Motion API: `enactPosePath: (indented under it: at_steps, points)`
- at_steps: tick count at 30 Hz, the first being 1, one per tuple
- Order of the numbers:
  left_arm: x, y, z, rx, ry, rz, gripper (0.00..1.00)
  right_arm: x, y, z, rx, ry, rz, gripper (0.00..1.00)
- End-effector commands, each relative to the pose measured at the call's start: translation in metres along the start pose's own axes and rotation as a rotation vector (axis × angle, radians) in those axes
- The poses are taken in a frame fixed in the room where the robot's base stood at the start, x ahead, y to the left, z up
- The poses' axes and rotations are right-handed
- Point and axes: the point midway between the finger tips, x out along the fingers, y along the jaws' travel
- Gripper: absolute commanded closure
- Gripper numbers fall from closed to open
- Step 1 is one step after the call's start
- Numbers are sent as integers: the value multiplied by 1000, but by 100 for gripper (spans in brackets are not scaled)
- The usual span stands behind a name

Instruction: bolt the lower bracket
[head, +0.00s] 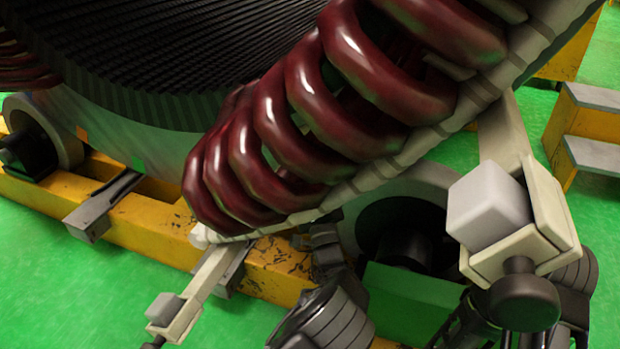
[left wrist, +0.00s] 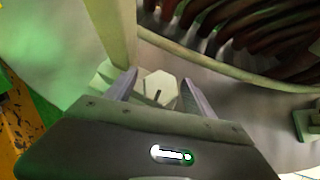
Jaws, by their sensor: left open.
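In the left wrist view my left gripper (left wrist: 159,98) is open, its two fingers on either side of a pale hexagonal bolt head (left wrist: 158,86). I cannot tell whether the fingers touch it. The bolt head sits at the end of a cream bracket bar (left wrist: 112,30). The head view has two cream brackets below the coils: a smaller one (head: 208,277) at lower left and a larger one (head: 505,140) at right, each with a grey block at its end. I cannot tell which one the wrist view shows. My right gripper cannot be made out.
Dark red coils (head: 300,130) run along the rim of the large stator (head: 140,120). Yellow beams (head: 140,215) and a dark roller (head: 30,145) lie beneath it. Yellow steps (head: 590,125) stand at far right. Green floor (head: 80,290) is clear at lower left.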

Motion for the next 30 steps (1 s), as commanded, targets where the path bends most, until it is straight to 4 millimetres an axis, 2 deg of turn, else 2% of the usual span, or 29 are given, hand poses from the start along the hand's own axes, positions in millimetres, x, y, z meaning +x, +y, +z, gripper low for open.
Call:
enactPosePath:
  at_steps: [5, 12, 18, 30]
  points:
    - [-13, -1, 0, 1, 3, 1, 38, -5, -2, 0, 0, 0, 1, 38]
    - [-52, -2, -1, 4, 6, -4, 38, -11, -4, 1, -1, -1, 2, 38]
    - [-75, 0, -1, 1, 3, -1, 38, -13, -5, 2, -1, -2, 3, 38]
    - [-78, 0, -1, -6, 6, 1, 38, -12, -5, 2, -2, -2, 3, 38]
